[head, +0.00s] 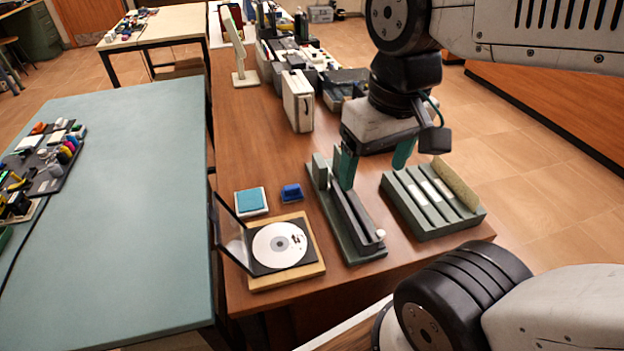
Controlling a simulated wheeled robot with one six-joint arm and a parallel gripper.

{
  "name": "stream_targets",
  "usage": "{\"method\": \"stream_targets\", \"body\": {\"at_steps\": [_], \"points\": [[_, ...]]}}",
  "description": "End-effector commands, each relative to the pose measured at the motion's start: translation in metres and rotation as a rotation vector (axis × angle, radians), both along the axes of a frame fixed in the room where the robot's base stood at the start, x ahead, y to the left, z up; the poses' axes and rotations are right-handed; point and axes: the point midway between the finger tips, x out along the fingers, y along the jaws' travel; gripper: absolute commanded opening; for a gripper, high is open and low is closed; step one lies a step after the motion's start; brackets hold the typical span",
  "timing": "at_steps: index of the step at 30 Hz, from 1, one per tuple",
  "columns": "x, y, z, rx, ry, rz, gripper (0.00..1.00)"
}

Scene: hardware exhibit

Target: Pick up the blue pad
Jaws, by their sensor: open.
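A square pad with a teal-blue top and a pale rim (251,201) lies flat on the brown wooden table, left of my gripper. A small dark blue block-like object (291,193) lies just right of it, with a gap between them. My gripper (375,170), with green fingers, is open above the green-grey fixture. It is to the right of both blue things and apart from them. I see nothing between its fingers.
An open disc case on a wooden board (311,273) stands in front of the pad. The long fixture (332,225) and a slotted green tray (456,222) are to the right. Boxes (297,100) crowd the back. Bare tabletop lies behind the pad.

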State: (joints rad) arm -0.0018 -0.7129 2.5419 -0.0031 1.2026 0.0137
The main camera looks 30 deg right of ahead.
Motion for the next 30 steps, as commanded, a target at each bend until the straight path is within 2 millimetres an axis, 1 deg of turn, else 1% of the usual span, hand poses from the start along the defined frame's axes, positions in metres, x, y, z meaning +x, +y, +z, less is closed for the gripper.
{"method": "stream_targets", "body": {"at_steps": [5,6,8,9,11,12,14,15,18,21,24,27,30], "points": [[0.054,0.002,-0.012,0.005,0.032,-0.031,0.76],[0.069,0.003,-0.018,0.006,0.039,-0.043,0.76],[0.093,0.004,-0.027,0.007,0.049,-0.06,0.76],[0.108,0.005,-0.035,0.009,0.054,-0.072,0.76],[0.131,0.007,-0.048,0.01,0.063,-0.087,0.76],[0.145,0.009,-0.058,0.011,0.069,-0.098,0.76],[0.167,0.012,-0.075,0.011,0.077,-0.113,0.76],[0.18,0.014,-0.087,0.011,0.082,-0.123,0.76],[0.209,0.02,-0.118,0.012,0.094,-0.144,0.76],[0.231,0.025,-0.145,0.012,0.103,-0.163,0.76],[0.244,0.028,-0.165,0.012,0.108,-0.175,0.76],[0.252,0.03,-0.177,0.012,0.11,-0.183,0.76],[0.255,0.031,-0.187,0.013,0.111,-0.185,0.76]]}}
